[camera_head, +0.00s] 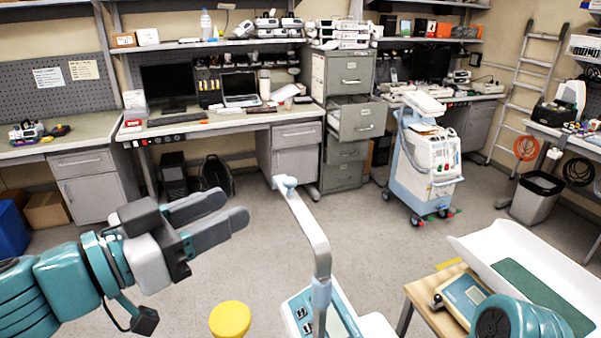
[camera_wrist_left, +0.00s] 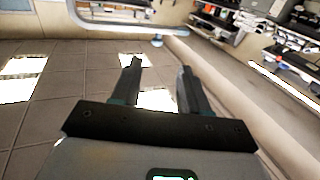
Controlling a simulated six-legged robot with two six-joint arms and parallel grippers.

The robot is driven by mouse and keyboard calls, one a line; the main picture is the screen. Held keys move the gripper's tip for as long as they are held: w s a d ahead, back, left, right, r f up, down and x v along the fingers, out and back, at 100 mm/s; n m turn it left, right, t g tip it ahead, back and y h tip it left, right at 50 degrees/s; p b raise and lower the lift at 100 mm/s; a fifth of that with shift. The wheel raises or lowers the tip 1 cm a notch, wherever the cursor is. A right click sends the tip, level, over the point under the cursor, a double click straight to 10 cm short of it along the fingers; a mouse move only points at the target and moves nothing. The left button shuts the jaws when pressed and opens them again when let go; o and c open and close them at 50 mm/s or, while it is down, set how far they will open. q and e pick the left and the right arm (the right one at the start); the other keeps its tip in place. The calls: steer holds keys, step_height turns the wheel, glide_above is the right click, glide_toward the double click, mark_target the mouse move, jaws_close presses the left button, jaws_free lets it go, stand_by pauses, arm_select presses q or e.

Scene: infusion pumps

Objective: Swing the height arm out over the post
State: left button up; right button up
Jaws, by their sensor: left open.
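A grey bent arm, which looks like the height arm (camera_head: 311,232), rises from a light blue collar (camera_head: 321,292) in the lower middle of the head view. Its far end carries a pale blue rounded tip (camera_head: 285,183). A yellow round-topped thing (camera_head: 229,319) stands left of its base; I cannot tell which thing is the post. My left gripper (camera_head: 238,207) is open and empty, its fingers pointing right toward the grey arm, with a gap between them. The open fingers (camera_wrist_left: 156,82) also show in the left wrist view. My right gripper is not in view.
A blue and white panel (camera_head: 300,316) sits under the grey arm. A white tray scale (camera_head: 495,243) and a blue box (camera_head: 462,297) rest on a wooden table at right. A white cart (camera_head: 428,160) stands behind. Open floor (camera_head: 250,255) lies around the left gripper.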

mark_target(287, 179)
arm_select(q)
steer(key=x, duration=0.4)
steer(key=s+x, duration=0.1)
steer(key=x, duration=0.2)
steer(key=shift+d, duration=0.35)
steer(key=x, duration=0.4)
steer(key=shift+w+a+b, duration=0.2)
steer(key=shift+w+b, duration=0.15)
steer(key=shift+w, duration=0.15)
steer(key=shift+w+d+r, duration=0.1)
steer(key=shift+w+d, duration=0.1)
steer(key=shift+d, duration=0.35)
steer(key=shift+w+d, duration=0.2)
steer(key=shift+d, duration=0.35)
steer(key=shift+w+a, duration=0.15)
steer(key=shift+a, duration=0.25)
steer(key=shift+c, duration=0.5)
jaws_close()
